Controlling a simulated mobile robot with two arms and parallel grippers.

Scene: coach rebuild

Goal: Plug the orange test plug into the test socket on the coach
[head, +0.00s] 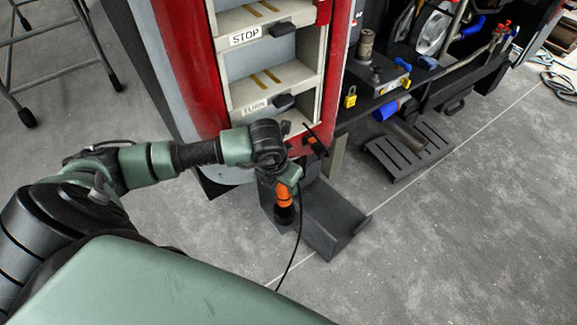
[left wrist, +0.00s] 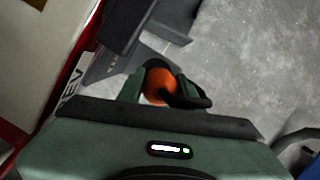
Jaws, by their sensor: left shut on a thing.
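My left gripper (head: 287,186) is shut on the orange test plug (head: 284,198), low beside the coach's red corner (head: 313,143). The plug is held with its black end downward, and a black cable hangs from it to the floor. In the left wrist view the orange plug (left wrist: 157,86) sits between the fingers of the left gripper (left wrist: 160,92), with a black cable loop beside it. A small dark fitting with an orange part (head: 316,146) is on the red corner just above the gripper; I cannot tell whether it is the test socket. My right gripper is not in view.
A dark step (head: 335,220) stands right of and below the gripper. Shelves labelled STOP and TURN (head: 268,70) are above the arm. An open bay with a yellow padlock (head: 351,97) and a slatted step (head: 409,150) lie right. The floor (head: 450,240) at right is clear.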

